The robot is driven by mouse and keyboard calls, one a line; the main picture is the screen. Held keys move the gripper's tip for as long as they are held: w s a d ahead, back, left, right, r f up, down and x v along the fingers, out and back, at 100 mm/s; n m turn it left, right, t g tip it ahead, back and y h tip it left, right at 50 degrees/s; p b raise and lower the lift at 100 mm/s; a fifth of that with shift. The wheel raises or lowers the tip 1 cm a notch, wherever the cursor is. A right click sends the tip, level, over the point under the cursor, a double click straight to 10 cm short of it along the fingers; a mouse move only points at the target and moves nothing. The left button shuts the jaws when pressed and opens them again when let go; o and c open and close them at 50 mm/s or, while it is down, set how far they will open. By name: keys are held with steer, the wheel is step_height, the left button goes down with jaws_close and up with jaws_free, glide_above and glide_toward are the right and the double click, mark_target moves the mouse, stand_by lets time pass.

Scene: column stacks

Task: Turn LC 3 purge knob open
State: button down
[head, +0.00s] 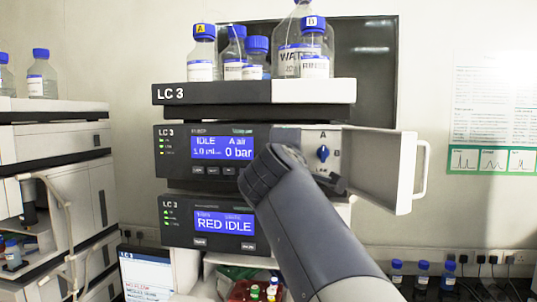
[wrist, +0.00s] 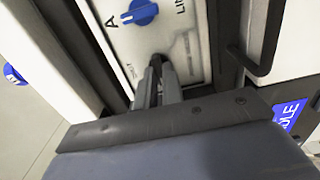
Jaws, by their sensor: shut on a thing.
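The blue knob also shows in the wrist view (wrist: 143,10). Below it on the panel, a dark knob (wrist: 158,59) sits between the fingertips of my gripper (wrist: 158,78). My gripper is shut on this knob, which I take as the purge knob. Its turn angle is mostly hidden by the fingers. In the head view my arm covers part of the module front.
The pump display (head: 222,148) reads IDLE and 0 bar. A lower module (head: 215,222) reads RED IDLE. Bottles with blue caps (head: 257,55) stand on the top tray (head: 215,93). The open door stands out close to the right of my gripper.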

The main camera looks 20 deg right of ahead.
steer(key=c, duration=1.5)
jaws_free()
steer(key=shift+c, duration=0.2)
steer(key=shift+a, duration=0.1)
steer(key=b+v, duration=0.4)
steer(key=v, duration=0.6)
steer(key=shift+s+a, duration=0.25)
steer(key=shift+s, duration=0.1)
steer(key=p+x, duration=0.4)
steer(key=x, duration=0.7)
